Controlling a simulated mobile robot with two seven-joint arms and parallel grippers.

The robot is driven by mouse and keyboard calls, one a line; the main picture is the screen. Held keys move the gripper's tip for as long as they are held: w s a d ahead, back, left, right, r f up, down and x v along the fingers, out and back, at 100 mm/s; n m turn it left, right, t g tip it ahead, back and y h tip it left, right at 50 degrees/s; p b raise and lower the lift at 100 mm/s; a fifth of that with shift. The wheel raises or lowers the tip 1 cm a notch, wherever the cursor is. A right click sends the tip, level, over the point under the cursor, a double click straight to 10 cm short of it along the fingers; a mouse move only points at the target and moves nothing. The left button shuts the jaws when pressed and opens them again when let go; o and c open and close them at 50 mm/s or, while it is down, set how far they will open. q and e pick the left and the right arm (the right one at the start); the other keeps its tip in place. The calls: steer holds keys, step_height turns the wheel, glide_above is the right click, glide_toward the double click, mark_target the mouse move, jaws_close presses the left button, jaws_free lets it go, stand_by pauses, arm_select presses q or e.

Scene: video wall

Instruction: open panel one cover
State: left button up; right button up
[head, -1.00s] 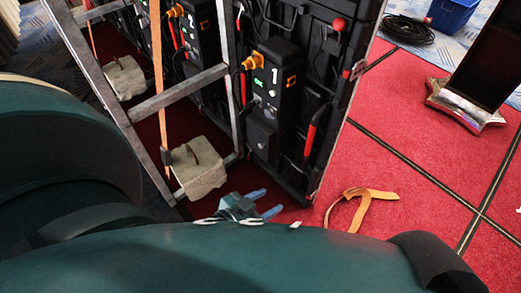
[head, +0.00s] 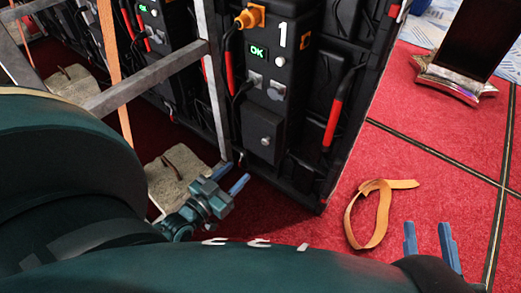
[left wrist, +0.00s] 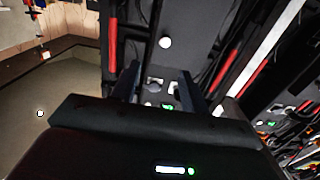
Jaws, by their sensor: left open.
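Panel one (head: 283,75) is a black unit marked with a white 1, with a green OK display and connectors. Low on its front is a square black cover (head: 262,130) with a small silver knob; it looks shut. My left gripper (head: 231,179) is open and empty, below and to the left of the cover, apart from it. In the left wrist view its two dark fingers (left wrist: 160,88) stand apart, with the connectors and green display seen between them. My right gripper (head: 430,248) shows two blue fingers apart at the lower right, empty, over the red carpet.
A grey metal frame (head: 215,85) stands left of panel one, with stone-like weights (head: 180,178) at its foot. An orange strap (head: 372,215) lies on the red carpet. A dark stand with a metal base (head: 455,78) is at the upper right. Carpet right of the panel is mostly clear.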

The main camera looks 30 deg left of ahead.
mark_target(264, 143)
arm_select(q)
steer(key=w+b, duration=0.1)
steer(key=w, duration=0.3)
steer(key=w+b, duration=0.1)
steer(key=w, duration=0.3)
steer(key=w+b, duration=0.2)
steer(key=w, duration=0.2)
steer(key=shift+f, duration=0.4)
steer(key=shift+w+d, duration=0.1)
steer(key=shift+w, duration=0.5)
steer(key=shift+w+r, duration=0.1)
steer(key=shift+w, duration=0.05)
arm_select(e)
steer(key=shift+w+a+r+t+y, duration=0.1)
steer(key=shift+a+r+t+y, duration=0.2)
steer(key=shift+a+t+y, duration=0.3)
steer(key=shift+d, duration=0.15)
arm_select(q)
steer(key=shift+c, duration=0.2)
jaws_close()
arm_select(e)
steer(key=shift+f, duration=0.1)
